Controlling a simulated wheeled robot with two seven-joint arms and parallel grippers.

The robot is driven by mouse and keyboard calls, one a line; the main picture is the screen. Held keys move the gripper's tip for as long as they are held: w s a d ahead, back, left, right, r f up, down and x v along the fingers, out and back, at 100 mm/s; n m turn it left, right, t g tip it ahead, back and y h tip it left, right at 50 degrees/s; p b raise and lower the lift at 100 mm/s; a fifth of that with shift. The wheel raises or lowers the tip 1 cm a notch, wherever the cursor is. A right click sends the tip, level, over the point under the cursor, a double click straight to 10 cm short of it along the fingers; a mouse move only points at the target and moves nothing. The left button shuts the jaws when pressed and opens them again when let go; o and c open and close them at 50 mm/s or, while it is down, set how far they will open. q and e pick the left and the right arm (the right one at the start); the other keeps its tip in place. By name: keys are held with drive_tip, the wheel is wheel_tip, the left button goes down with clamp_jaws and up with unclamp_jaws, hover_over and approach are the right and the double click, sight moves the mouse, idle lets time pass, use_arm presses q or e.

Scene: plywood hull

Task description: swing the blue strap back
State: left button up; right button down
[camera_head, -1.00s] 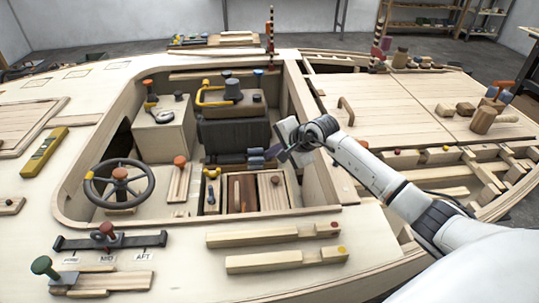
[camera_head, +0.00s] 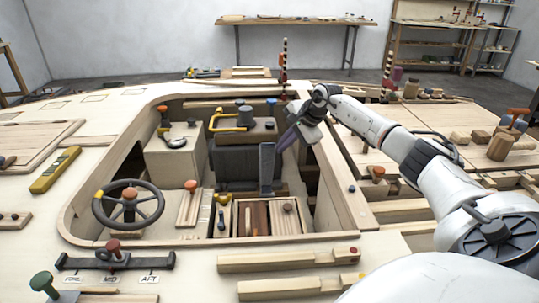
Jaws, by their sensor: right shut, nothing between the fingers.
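A slate-blue strap (camera_head: 267,168) stands upright in the cockpit, in front of the dark seat block (camera_head: 236,160). It looks narrow and flat, and its lower end is near the seat's foot. My right gripper (camera_head: 291,136) comes in from the right and hangs above and just right of the strap's top. Its fingers are shut with nothing between them. I cannot tell whether a fingertip touches the strap. My left gripper is not in view.
A steering wheel (camera_head: 128,204) and a box with a dark handle (camera_head: 175,150) are at the cockpit's left. A yellow handle (camera_head: 226,119) sits by the seat top. The cockpit's right wall (camera_head: 335,180) runs close below my right arm.

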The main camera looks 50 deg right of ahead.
drive_tip(key=shift+w+d+r, duration=0.1)
idle(0.5)
drive_tip(key=shift+r+p, duration=0.6)
drive_tip(key=shift+r, duration=0.15)
drive_tip(key=shift+r, duration=0.15)
